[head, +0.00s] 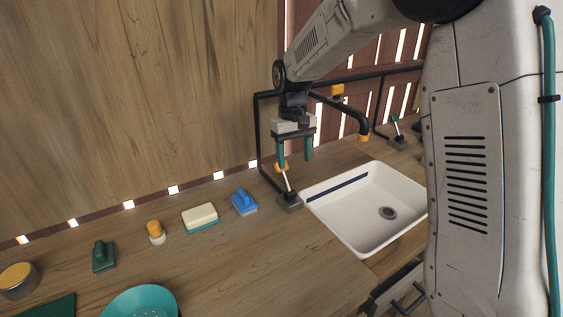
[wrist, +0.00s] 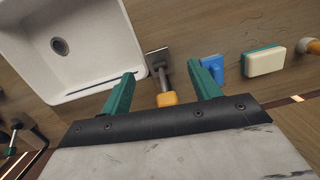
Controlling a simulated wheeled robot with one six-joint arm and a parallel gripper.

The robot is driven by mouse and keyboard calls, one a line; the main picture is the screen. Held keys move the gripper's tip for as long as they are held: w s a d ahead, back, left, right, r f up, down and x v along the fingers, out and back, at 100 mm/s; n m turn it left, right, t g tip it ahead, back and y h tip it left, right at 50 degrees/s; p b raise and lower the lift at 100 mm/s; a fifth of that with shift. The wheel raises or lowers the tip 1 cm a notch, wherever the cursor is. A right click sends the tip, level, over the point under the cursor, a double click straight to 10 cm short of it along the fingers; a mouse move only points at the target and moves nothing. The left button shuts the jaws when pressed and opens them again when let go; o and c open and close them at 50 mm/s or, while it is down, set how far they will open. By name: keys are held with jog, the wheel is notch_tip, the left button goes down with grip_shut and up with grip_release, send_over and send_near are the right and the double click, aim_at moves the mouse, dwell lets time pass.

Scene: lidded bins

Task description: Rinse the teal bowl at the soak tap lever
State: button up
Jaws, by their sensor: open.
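The teal bowl (head: 140,300) stands on the counter at the bottom left of the head view, cut off by the frame edge, with small pale marks inside. A lever with an orange knob (head: 281,168) stands on a dark base beside the sink's left corner, its shaft tilted. A second lever with a green knob (head: 394,118) stands behind the sink at the right. I cannot tell which is the soak lever. My gripper (head: 295,163) is open and empty above the orange-knobbed lever. In the wrist view its knob (wrist: 167,99) appears between my teal fingers (wrist: 161,70); contact is unclear.
A white sink (head: 345,228) with a drain lies right of the lever, under a black spout (head: 363,135) with an orange tip. A blue scrubber (head: 244,203), a cream sponge (head: 200,217), an orange-topped item (head: 156,233) and a green brush (head: 103,257) line the back counter.

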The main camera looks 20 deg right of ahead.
send_over(285, 179)
jog(key=f, duration=0.2)
jog(key=w+r, duration=0.1)
jog(key=w+r+n+t, duration=0.1)
jog(key=w, duration=0.1)
jog(key=shift+a+r+t, duration=0.1)
jog(key=shift+a+t, duration=0.05)
jog(key=shift+t, duration=0.15)
notch_tip(285, 179, down, 8)
jog(key=shift+r, duration=0.15)
